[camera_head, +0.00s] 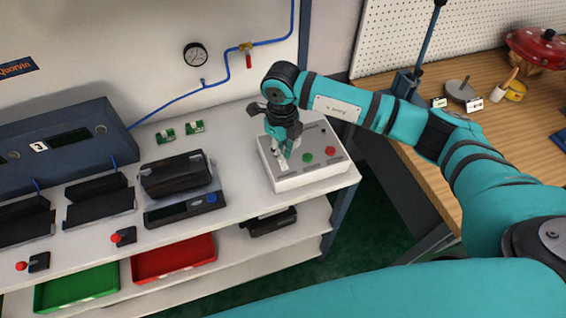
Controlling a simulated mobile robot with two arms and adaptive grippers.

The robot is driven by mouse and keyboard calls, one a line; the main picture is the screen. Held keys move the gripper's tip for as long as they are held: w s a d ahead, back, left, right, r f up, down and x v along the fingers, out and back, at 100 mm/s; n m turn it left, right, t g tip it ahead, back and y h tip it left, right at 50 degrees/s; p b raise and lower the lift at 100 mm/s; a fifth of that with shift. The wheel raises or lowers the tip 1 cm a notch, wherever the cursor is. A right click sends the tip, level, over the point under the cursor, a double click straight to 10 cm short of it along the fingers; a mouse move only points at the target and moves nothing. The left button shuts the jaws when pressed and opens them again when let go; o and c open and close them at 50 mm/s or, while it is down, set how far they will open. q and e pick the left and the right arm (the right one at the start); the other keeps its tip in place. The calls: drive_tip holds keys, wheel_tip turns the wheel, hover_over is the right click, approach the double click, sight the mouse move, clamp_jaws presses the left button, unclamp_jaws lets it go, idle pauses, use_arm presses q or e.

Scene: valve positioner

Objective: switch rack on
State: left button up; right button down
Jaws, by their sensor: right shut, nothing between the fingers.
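A pale grey control box (305,178) sits on the right end of the white workbench. Its top has a green button (308,158) and a red button (331,151). My right gripper (282,154) points down over the left part of this box, left of the green button. Its fingers are shut with nothing between them. They hide part of the box's top; I cannot tell whether they touch it or whether a switch lies beneath them. My left gripper is not in view.
A black device (176,175) and several dark stands occupy the bench to the left. A gauge (195,55) and blue pipe with a red-handled valve (248,58) are on the wall behind. A wooden table (440,185) stands at right. Green and red trays are below.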

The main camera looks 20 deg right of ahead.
drive_tip(key=shift+f+b, duration=0.95)
drive_tip(key=shift+f, duration=0.2)
idle(0.4)
drive_tip(key=shift+r+p, duration=1.85)
drive_tip(key=shift+r, duration=1.7)
